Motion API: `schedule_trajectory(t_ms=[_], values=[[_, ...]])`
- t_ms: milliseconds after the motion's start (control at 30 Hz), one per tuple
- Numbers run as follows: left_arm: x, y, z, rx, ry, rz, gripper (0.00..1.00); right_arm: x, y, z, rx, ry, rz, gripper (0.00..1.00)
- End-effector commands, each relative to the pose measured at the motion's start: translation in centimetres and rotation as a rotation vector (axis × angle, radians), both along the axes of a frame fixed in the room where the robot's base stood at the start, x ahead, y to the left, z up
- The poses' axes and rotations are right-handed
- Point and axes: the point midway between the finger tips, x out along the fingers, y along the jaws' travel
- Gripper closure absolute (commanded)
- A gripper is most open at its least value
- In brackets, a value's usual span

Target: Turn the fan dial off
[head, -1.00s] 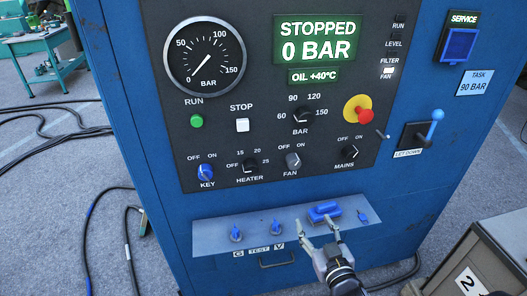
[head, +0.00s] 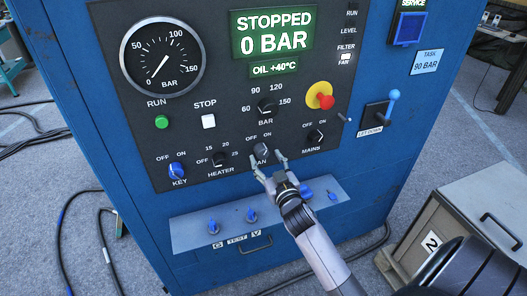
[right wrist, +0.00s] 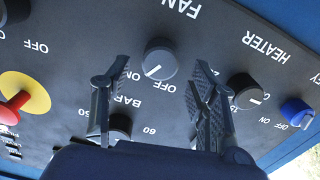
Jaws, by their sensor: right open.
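The fan dial (head: 262,149) is a dark grey knob on the black panel of the blue cabinet, between the heater and mains dials. In the right wrist view the fan dial (right wrist: 160,60) appears upside down, and its white pointer line leans toward the ON side. My right gripper (head: 269,166) is open just in front of and below the fan dial, one finger to each side. In the right wrist view its fingertips (right wrist: 152,82) stand apart with the dial showing in the gap, not gripped. My left gripper is not in view.
The heater dial (head: 220,159), mains dial (head: 315,136) and bar dial (head: 266,108) sit close around. A red emergency knob (head: 324,101) juts out at upper right. A lower shelf (head: 185,233) holds blue fittings.

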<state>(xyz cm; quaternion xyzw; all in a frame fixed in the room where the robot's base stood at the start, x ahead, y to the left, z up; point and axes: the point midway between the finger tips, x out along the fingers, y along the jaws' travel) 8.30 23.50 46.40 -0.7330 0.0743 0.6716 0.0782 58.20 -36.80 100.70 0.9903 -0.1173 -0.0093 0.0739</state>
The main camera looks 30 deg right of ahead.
Motion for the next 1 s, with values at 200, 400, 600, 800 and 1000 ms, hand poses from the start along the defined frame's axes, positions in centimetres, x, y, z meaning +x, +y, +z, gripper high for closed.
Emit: schedule_trajectory(t_ms=[200,400,600,800,1000], values=[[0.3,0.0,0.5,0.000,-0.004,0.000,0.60,2.6,-0.6,0.1,0.000,-0.001,0.000,0.46],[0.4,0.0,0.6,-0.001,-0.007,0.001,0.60,3.3,-0.8,0.0,0.000,0.000,0.000,0.46],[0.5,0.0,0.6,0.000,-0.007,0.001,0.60,3.2,-0.8,0.0,0.000,-0.001,0.001,0.46],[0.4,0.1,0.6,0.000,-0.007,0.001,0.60,3.2,-0.8,0.0,0.000,-0.001,0.001,0.59],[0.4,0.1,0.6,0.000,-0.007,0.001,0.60,3.2,-0.8,0.0,0.000,-0.001,0.001,0.72]])
